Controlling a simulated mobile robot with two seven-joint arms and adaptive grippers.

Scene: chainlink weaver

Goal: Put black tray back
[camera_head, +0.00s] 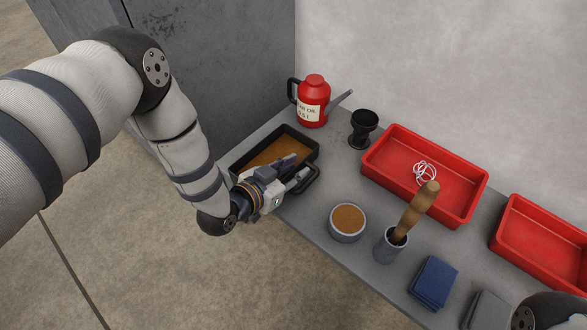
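The black tray (307,140) sits at the left end of the grey bench, with a brown layer inside. A black loop handle (314,180) sticks out at its near right side. My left gripper (291,171) reaches over the tray's near right edge, beside that handle. Its fingers appear apart, with no clear grip on the rim or handle. The gripper and wrist hide the near corner of the tray. My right gripper is out of view; only part of my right arm shows at the bottom right corner.
A red oil can (312,103) and a black cup (362,128) stand behind. Red trays (470,205) (540,262) line the wall. A brown-filled bowl (347,222), a brush in a grey cup (391,246) and a blue cloth (433,283) lie along the front. A grey cabinet (215,60) stands left.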

